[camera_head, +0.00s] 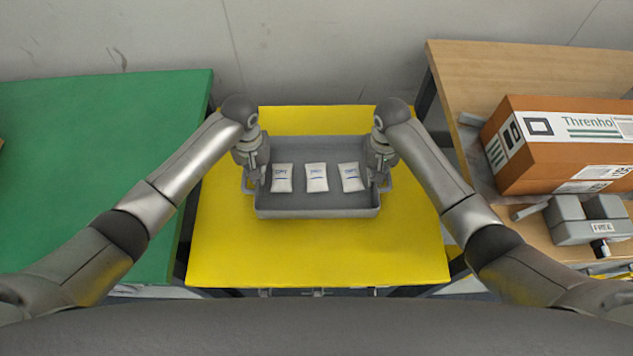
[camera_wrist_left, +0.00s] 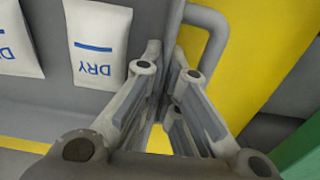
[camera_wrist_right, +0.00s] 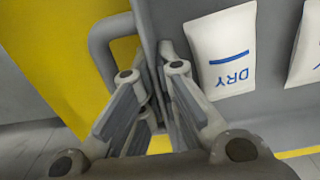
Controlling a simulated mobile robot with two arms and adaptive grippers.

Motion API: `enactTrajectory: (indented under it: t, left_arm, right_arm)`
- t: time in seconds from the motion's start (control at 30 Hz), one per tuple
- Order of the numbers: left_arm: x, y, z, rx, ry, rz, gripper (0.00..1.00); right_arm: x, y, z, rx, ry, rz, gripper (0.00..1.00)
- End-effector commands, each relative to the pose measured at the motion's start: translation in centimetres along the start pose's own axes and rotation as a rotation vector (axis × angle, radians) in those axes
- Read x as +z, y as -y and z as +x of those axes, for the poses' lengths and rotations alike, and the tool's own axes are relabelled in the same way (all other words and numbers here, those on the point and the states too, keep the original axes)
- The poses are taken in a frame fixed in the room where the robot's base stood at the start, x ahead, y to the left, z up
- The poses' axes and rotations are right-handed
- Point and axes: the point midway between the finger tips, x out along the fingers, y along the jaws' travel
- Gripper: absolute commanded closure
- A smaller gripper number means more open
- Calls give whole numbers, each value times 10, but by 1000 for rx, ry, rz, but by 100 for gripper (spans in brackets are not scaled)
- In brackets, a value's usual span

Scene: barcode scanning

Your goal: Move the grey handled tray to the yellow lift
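The grey handled tray (camera_head: 318,205) is over the yellow lift (camera_head: 320,262), level and toward its back half. I cannot tell if it rests on the surface or hangs just above it. My left gripper (camera_head: 258,180) is at the tray's left end; in the left wrist view its fingers (camera_wrist_left: 168,55) close on the side wall beside the looped handle (camera_wrist_left: 210,22). My right gripper (camera_head: 378,180) is at the right end; in the right wrist view its fingers (camera_wrist_right: 160,60) close on the wall beside the other handle (camera_wrist_right: 98,45). Fingertip contact is partly hidden.
Three white "DRY" packets (camera_head: 317,178) lie in a row in the tray. A green table (camera_head: 90,160) stands left of the lift. A wooden table (camera_head: 500,75) at right holds an orange-brown box (camera_head: 560,150) and a grey device (camera_head: 590,220). The lift's front part is clear.

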Motion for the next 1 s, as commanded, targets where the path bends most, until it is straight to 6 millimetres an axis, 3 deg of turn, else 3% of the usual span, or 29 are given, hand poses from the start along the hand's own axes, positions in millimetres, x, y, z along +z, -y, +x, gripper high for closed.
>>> enactTrajectory:
  t: [0.03,0.23,0.43,0.7,1.0]
  left_arm:
    - [0,0,5,0,-1,0,100]
    - [0,0,2,0,0,0,73]
    - [0,2,2,-4,0,-2,76]
    - [0,4,2,-9,1,-4,42]
    - [0,7,3,-14,3,-7,42]
  right_arm:
    - [0,0,5,0,-1,0,100]
    - [0,0,2,1,0,0,73]
    - [0,-2,2,4,0,2,73]
    - [0,-4,2,8,1,4,73]
    - [0,-7,3,13,2,7,73]
